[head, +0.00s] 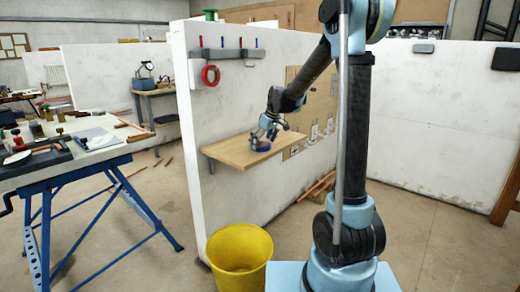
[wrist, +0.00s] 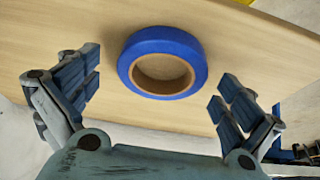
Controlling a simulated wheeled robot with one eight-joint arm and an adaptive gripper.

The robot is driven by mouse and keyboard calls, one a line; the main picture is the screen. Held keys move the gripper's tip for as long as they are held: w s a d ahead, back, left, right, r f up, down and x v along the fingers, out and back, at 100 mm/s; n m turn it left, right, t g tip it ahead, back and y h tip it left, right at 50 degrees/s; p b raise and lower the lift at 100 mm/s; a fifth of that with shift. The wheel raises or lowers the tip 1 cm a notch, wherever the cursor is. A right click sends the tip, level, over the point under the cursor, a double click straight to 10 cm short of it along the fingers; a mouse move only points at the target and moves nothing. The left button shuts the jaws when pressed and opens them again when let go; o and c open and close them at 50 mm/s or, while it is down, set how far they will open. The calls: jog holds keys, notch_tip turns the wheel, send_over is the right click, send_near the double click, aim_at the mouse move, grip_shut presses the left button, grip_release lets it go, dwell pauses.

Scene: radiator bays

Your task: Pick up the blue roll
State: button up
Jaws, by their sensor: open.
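The blue roll (wrist: 162,40) is a ring of blue tape with a brown core. It lies flat on a light wooden shelf (wrist: 45,45) fixed to the white wall panel. My gripper (wrist: 153,92) is open in the wrist view, with one finger to the left of the roll and one to the right, both apart from it. In the head view my gripper (head: 270,128) is just above the shelf (head: 225,150), and the blue roll (head: 260,146) shows under it, partly covered by the fingers.
A red ring (head: 210,76) hangs on the wall panel below a grey rail (head: 228,54). A yellow bucket (head: 239,250) stands on the floor below the shelf. A blue-legged workbench (head: 85,160) with tools is at the left. The shelf around the roll looks clear.

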jog(key=c, duration=1.1)
jog(key=shift+r, duration=0.1)
notch_tip(320, 180, up, 10)
